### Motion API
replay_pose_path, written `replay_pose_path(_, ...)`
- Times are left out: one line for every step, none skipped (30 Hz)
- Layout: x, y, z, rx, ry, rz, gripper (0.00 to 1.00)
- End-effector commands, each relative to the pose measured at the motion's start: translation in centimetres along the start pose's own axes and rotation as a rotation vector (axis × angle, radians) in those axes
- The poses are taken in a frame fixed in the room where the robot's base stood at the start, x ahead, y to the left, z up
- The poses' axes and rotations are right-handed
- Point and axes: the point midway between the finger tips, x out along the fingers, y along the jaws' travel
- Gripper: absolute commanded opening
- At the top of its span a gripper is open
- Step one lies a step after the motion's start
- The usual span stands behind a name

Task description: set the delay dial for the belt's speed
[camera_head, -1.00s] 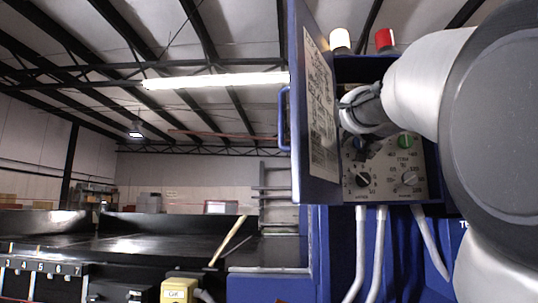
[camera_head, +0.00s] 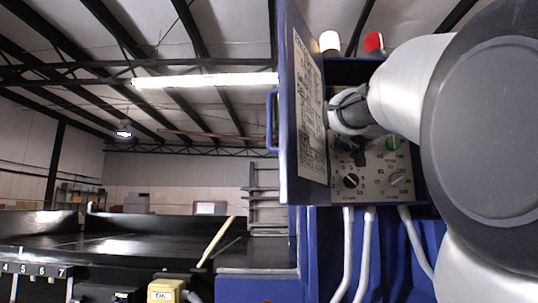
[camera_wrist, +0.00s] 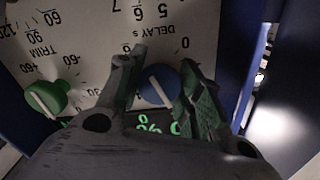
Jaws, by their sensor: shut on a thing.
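The blue delay dial (camera_wrist: 159,85) sits between the fingers of my gripper (camera_wrist: 158,90) in the wrist view, under upside-down "DELAY s" lettering. A white pointer line lies slanted across it; I cannot tell its exact reading. My gripper is shut on this dial. The control panel (camera_wrist: 90,65) carries the printed scale, partly hidden by the fingers. In the head view my gripper (camera_head: 352,156) reaches into the open blue cabinet at the panel's upper left, and it hides most of the dial.
A green trim dial (camera_wrist: 46,97) is beside the gripper; a black dial (camera_head: 351,181) and a grey dial (camera_head: 397,181) sit below. The open cabinet door (camera_head: 302,110) stands to the left. White and red lamps (camera_head: 374,42) top the cabinet. Conduits (camera_head: 366,250) run below.

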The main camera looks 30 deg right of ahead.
Motion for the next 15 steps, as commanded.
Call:
replay_pose_path(0.02,0.05,0.07,-0.043,-0.002,0.001,0.12)
replay_pose_path(0.02,0.06,0.07,-0.072,-0.002,0.001,0.12)
replay_pose_path(0.02,0.06,0.07,-0.111,-0.002,0.001,0.12)
replay_pose_path(0.02,0.07,0.08,-0.139,-0.002,0.001,0.12)
replay_pose_path(0.02,0.07,0.08,-0.168,-0.002,0.001,0.12)
replay_pose_path(0.02,0.08,0.08,-0.206,-0.002,0.001,0.12)
replay_pose_path(0.02,0.08,0.08,-0.234,-0.002,0.001,0.12)
replay_pose_path(0.03,0.09,0.08,-0.263,-0.002,0.001,0.12)
replay_pose_path(0.03,0.09,0.08,-0.3,-0.002,0.001,0.12)
replay_pose_path(0.03,0.1,0.08,-0.329,-0.002,0.001,0.12)
replay_pose_path(0.03,0.1,0.08,-0.357,-0.003,0.001,0.12)
replay_pose_path(0.03,0.11,0.08,-0.393,-0.003,0.001,0.12)
replay_pose_path(0.03,0.11,0.08,-0.42,-0.003,0.001,0.12)
replay_pose_path(0.03,0.12,0.09,-0.447,-0.003,0.001,0.12)
replay_pose_path(0.03,0.12,0.08,-0.481,-0.003,0.001,0.12)
